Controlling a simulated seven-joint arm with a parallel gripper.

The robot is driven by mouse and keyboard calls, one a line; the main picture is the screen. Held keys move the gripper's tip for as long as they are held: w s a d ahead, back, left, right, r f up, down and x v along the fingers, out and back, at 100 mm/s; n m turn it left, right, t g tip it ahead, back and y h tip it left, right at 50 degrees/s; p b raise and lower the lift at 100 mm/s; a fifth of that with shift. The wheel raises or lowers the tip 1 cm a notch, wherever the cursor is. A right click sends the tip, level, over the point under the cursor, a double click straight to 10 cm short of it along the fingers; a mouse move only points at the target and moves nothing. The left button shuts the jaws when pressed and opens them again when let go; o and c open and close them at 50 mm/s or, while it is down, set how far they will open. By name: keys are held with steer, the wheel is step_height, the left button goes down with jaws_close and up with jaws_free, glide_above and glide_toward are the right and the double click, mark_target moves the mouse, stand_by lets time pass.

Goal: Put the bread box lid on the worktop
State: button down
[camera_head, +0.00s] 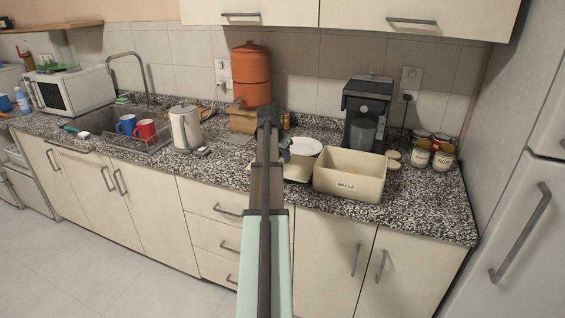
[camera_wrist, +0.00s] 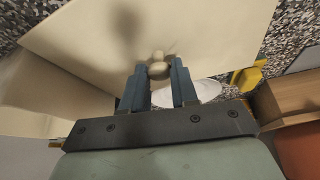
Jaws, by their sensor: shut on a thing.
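The cream bread box (camera_head: 348,186), marked BREAD, stands open on the speckled worktop (camera_head: 428,206). Its cream lid (camera_head: 298,170) is just left of it, low over or on the worktop; I cannot tell whether it touches. My arm hides part of the lid. In the wrist view the lid (camera_wrist: 195,28) fills the top, with the box (camera_wrist: 40,88) at the left. My gripper (camera_wrist: 158,78) is shut on the lid's round knob (camera_wrist: 158,69). In the head view the gripper (camera_head: 286,153) is partly hidden behind my arm.
A white plate (camera_head: 306,146) lies just behind the lid. A coffee machine (camera_head: 367,110) stands behind the box, with several cans (camera_head: 443,158) to the right. The front right worktop is clear.

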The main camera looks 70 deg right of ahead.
mark_target(282, 159)
steer(key=shift+f, duration=1.45)
steer(key=shift+f, duration=0.1)
steer(key=c, duration=0.9)
jaws_free()
steer(key=shift+o, duration=0.2)
steer(key=v, duration=1.2)
steer(key=shift+o, duration=0.2)
steer(key=shift+a, duration=0.1)
